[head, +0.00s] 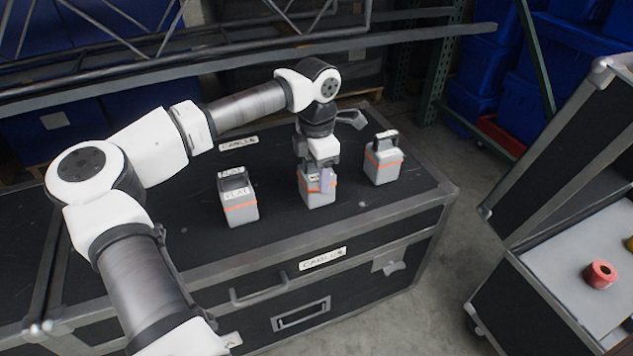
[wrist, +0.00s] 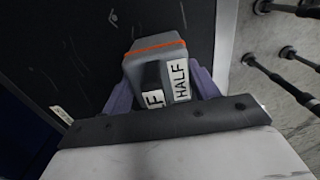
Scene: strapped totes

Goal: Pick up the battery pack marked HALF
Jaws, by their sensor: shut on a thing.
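The battery pack marked HALF (wrist: 160,65) is a grey block with an orange band and white labels; it fills the middle of the wrist view. In the head view this pack (head: 319,198) is the middle one of three on the black case. My gripper (head: 317,172) is above it, with its fingers shut on the pack's upper part. In the wrist view the purple fingers of my gripper (wrist: 163,92) lie on both sides of the pack. I cannot tell whether its base touches the case lid.
A pack marked FLAT (head: 240,207) stands to the left, and another pack (head: 383,166) stands to the right, on the black case (head: 285,234). An open case (head: 590,262) with a red roll (head: 600,273) stands at the right. A metal truss (head: 230,50) runs behind.

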